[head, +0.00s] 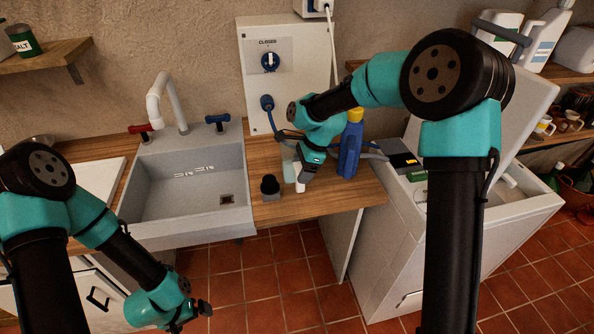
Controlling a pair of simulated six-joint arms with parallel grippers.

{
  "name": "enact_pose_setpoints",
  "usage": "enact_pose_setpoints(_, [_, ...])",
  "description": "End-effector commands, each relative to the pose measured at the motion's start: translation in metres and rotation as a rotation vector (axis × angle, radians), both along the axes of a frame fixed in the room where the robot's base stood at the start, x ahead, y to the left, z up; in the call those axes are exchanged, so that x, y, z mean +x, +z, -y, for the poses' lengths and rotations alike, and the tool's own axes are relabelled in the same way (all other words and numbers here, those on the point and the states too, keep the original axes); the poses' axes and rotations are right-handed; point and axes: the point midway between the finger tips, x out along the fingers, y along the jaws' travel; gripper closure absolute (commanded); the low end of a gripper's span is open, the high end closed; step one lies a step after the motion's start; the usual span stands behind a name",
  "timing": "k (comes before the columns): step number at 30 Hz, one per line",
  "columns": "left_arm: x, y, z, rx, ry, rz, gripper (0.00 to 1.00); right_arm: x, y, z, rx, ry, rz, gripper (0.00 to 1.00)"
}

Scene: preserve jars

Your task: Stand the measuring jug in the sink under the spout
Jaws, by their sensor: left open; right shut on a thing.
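The grey sink (187,225) is set into the wooden counter, with its basin empty. The white spout (155,105) curves over its back left part. A pale, see-through vessel (289,171), which looks like the measuring jug, is on or just above the counter right of the sink. It is largely hidden by my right gripper (299,184), which is shut on it. I cannot tell whether its base touches the counter. My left gripper (204,309) is open and empty, low in front of the sink and above the tiled floor.
A small black object (269,186) stands between sink and jug. A blue bottle with a yellow cap (349,150) stands right of my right gripper. Red (140,128) and blue (217,119) tap handles flank the spout. An open white machine (480,215) is at the right.

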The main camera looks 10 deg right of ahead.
Motion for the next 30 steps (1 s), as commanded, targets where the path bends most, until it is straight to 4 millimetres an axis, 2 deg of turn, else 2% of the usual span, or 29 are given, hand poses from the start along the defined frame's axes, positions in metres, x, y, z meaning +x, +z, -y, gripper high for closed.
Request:
enact_pose_setpoints(8, [0.000, 0.000, 0.000, 0.000, 0.000, 0.000, 0.00, 0.001, 0.014, 0.000, 0.001, 0.001, 0.004, 0.73])
enact_pose_setpoints(22, [0.000, 0.000, 0.000, 0.000, 0.000, 0.000, 0.00, 0.000, 0.090, 0.000, 0.001, 0.000, 0.003, 0.73])
enact_pose_setpoints(25, [0.000, 0.000, 0.000, 0.000, 0.000, 0.000, 0.00, 0.000, 0.098, 0.000, 0.001, 0.000, 0.003, 0.73])
enact_pose_setpoints(30, [0.000, 0.000, 0.000, 0.000, 0.000, 0.000, 0.00, 0.000, 0.101, 0.000, 0.000, 0.000, 0.001, 0.73])
